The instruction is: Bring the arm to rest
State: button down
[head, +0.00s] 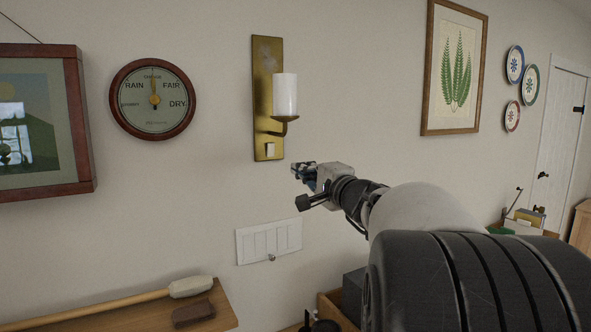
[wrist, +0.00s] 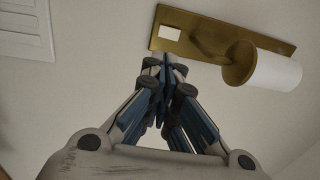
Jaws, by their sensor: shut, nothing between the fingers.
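My gripper (head: 305,170) is in the middle of the head view, just in front of the wall and below and right of the brass wall lamp (head: 265,100). Its fingers are shut with nothing between them. In the wrist view the fingertips of my gripper (wrist: 165,65) point at the lower end of the brass plate (wrist: 205,30), near a small white switch (wrist: 171,32). I cannot tell whether the tips touch it. The switch also shows in the head view (head: 270,149). My arm reaches out from the lower right.
A white switch panel (head: 270,241) is on the wall below my gripper. A round dial (head: 153,99) and a framed picture (head: 35,125) hang at left. A fern print (head: 455,70) hangs at right.

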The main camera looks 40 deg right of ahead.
jog(key=shift+s+a+f, duration=0.1)
jog(key=shift+s, duration=0.25)
dwell(0.3)
